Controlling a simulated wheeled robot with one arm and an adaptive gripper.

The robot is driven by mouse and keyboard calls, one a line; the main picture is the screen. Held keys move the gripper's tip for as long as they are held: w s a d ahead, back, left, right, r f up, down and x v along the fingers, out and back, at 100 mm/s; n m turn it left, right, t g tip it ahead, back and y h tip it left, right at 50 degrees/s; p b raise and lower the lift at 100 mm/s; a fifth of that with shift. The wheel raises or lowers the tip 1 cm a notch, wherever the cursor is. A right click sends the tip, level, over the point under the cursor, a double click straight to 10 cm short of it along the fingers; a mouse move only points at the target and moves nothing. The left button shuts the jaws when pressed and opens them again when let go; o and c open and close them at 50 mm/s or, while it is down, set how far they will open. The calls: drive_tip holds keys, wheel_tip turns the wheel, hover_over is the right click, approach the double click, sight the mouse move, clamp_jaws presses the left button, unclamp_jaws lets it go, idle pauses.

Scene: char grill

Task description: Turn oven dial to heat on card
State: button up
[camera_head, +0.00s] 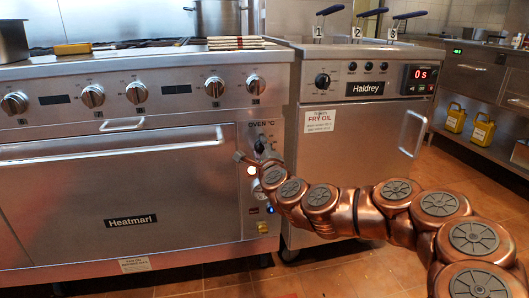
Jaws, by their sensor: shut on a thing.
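The oven dial (261,145) is a small black knob on the oven's right-hand control panel, under the label "OVEN °C". My gripper (250,158) is at this panel, shut on the oven dial. My copper arm reaches in from the lower right and hides part of the panel below the dial. The dial's pointer and setting are too small to read. A white card (320,121) on the fryer front shows "FRY OIL" with smaller lines that I cannot read. Another small card (134,265) is at the oven's lower edge, its text unreadable.
The steel oven (130,195) carries several range knobs above its door handle. The fryer (365,120) stands to its right, with a red display and several baskets. Yellow jugs (455,118) sit on a shelf at the far right. Tiled floor is open in front.

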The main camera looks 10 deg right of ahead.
sight(262, 149)
idle(0.3)
drive_tip(key=o, duration=1.1)
drive_tip(key=shift+o, duration=0.2)
drive_tip(key=shift+s, duration=3.7)
